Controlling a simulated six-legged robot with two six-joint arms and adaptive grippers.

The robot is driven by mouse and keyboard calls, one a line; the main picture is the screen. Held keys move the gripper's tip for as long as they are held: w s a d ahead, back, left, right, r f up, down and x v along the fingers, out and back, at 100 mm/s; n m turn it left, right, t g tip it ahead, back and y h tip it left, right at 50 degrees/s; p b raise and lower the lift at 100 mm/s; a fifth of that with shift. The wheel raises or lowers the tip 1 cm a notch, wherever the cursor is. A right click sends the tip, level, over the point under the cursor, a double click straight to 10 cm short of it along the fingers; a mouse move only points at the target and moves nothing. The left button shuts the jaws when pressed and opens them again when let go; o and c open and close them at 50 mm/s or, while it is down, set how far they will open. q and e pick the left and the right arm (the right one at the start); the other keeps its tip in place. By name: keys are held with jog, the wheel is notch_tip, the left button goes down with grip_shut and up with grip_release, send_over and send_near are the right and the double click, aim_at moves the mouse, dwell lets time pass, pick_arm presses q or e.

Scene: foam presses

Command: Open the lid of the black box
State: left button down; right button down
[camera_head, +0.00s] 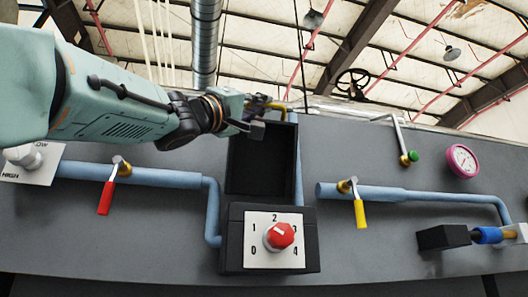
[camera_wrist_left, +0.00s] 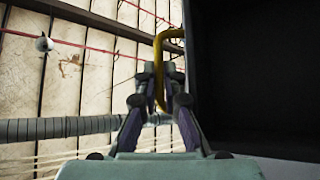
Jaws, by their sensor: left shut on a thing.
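The black box (camera_head: 312,258) sits low in the middle of the grey panel, its front showing a white 0–4 dial plate with a red knob (camera_head: 279,236). Its black lid (camera_head: 258,170) stands raised above it, with the dark hollow inside facing the head camera. The lid also fills the right of the left wrist view (camera_wrist_left: 260,80). A bent yellow handle (camera_head: 270,105) is at the lid's top edge. My left gripper (camera_head: 252,122) is shut on this handle, which shows between its fingers in the left wrist view (camera_wrist_left: 159,45). My right gripper is not in view.
Blue pipes flank the box, with a red lever (camera_head: 106,197) at left and a yellow lever (camera_head: 360,213) at right. A pink gauge (camera_head: 462,160) and a green-knobbed valve (camera_head: 412,156) are at upper right. A black block (camera_head: 442,237) is at lower right.

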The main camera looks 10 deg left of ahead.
pick_arm(q)
jog(key=shift+r, duration=0.15)
dwell(0.3)
jog(key=c, duration=1.7)
grip_release()
jog(key=shift+s, duration=0.25)
jog(key=shift+w, duration=0.15)
